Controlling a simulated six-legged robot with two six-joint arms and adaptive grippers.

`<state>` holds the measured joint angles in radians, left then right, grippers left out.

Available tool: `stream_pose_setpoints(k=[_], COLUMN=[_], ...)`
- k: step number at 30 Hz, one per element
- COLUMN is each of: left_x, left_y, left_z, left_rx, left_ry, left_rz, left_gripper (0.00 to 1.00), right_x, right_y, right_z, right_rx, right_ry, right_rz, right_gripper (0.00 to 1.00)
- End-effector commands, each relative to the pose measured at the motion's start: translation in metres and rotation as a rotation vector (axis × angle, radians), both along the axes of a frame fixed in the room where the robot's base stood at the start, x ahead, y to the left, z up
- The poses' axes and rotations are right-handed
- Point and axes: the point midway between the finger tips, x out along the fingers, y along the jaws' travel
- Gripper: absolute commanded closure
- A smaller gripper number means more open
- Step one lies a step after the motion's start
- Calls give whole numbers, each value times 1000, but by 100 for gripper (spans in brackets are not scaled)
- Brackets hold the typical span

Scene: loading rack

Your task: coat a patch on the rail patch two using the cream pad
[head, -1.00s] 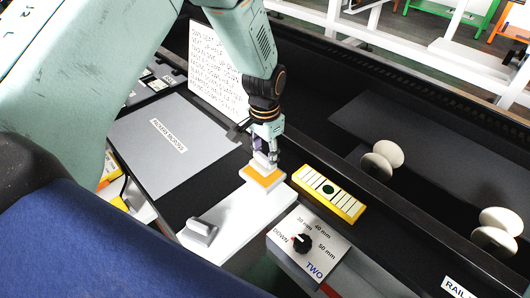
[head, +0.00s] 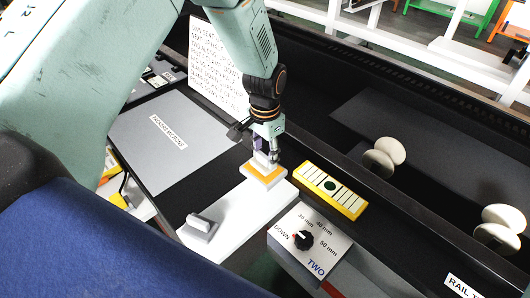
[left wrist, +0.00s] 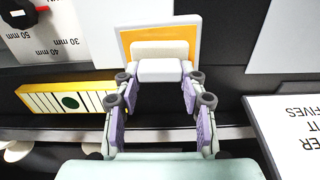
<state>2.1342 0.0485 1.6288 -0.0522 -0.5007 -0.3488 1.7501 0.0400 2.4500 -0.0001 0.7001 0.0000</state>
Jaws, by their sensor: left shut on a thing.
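My left gripper (head: 266,154) is shut on the pale handle of a pad (head: 263,175) with an orange top and a whitish border. The pad is at the far end of a white board (head: 240,215); I cannot tell whether it touches the board. In the left wrist view the gripper's fingers (left wrist: 160,85) close around the handle, and the orange pad (left wrist: 178,38) shows beyond. Its underside is hidden. A rail label (head: 463,288) reading "RAIL T" is cut off at the lower right. I cannot make out patch two. My right gripper is not in view.
A grey pad (head: 199,224) with a handle is on the board's near end. A dial box (head: 318,240) marked TWO and a yellow striped block (head: 331,190) are to the right. Pale discs (head: 500,218) stand in the dark trough. A printed card (head: 215,65) stands behind.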

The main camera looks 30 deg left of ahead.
Motion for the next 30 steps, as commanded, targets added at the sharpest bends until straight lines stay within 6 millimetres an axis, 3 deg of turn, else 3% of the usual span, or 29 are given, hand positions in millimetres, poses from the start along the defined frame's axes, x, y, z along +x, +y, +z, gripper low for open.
stream_pose_setpoints(k=[30], left_x=[0], left_y=[0], left_z=[-9], left_rx=[0], left_ry=[-1], left_rz=[0], left_gripper=[84], right_x=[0], right_y=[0], right_z=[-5], right_rx=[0], right_ry=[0], right_rz=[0], right_gripper=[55])
